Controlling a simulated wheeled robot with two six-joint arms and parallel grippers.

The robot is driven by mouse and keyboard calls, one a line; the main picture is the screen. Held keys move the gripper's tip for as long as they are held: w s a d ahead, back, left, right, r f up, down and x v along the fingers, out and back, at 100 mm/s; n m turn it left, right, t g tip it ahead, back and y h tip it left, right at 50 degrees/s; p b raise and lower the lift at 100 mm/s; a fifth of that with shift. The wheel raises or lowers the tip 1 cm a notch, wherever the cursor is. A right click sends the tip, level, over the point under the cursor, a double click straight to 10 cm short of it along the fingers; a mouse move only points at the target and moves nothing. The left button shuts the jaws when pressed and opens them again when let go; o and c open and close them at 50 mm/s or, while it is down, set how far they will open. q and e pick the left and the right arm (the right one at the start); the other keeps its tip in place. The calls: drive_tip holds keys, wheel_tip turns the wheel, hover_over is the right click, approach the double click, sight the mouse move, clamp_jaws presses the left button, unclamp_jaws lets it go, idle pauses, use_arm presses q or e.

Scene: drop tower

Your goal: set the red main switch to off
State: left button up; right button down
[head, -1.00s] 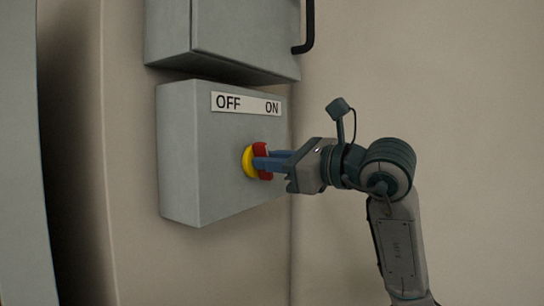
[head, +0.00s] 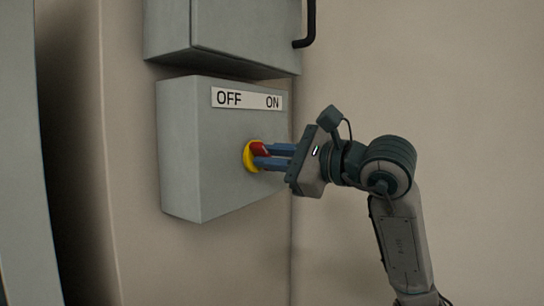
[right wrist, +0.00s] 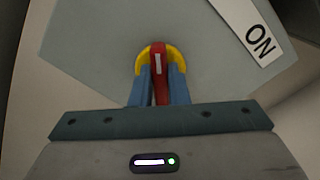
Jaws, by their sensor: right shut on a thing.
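The red main switch (head: 260,148) is a red handle on a round yellow base (head: 248,157), on the front of a grey box. Its handle leans with its top to the left, towards the OFF side of the label (head: 230,98). My right gripper (head: 263,156) is shut on the red handle, its blue fingers on either side. In the right wrist view the handle (right wrist: 158,72), with a white mark, stands between the fingers, and the ON lettering (right wrist: 259,41) appears tilted clockwise. The fingers hide part of the handle. My left gripper is not in view.
The grey switch box (head: 180,150) is mounted on a beige wall. A second grey cabinet (head: 240,35) with a black handle (head: 309,25) is close above it. The wall to the right of my right arm is clear.

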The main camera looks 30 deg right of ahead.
drive_tip(key=c, duration=1.4)
unclamp_jaws()
drive_tip(key=b+v, duration=0.6)
drive_tip(key=v, duration=0.4)
drive_tip(key=shift+s+d, duration=0.15)
drive_tip(key=shift+s, duration=0.25)
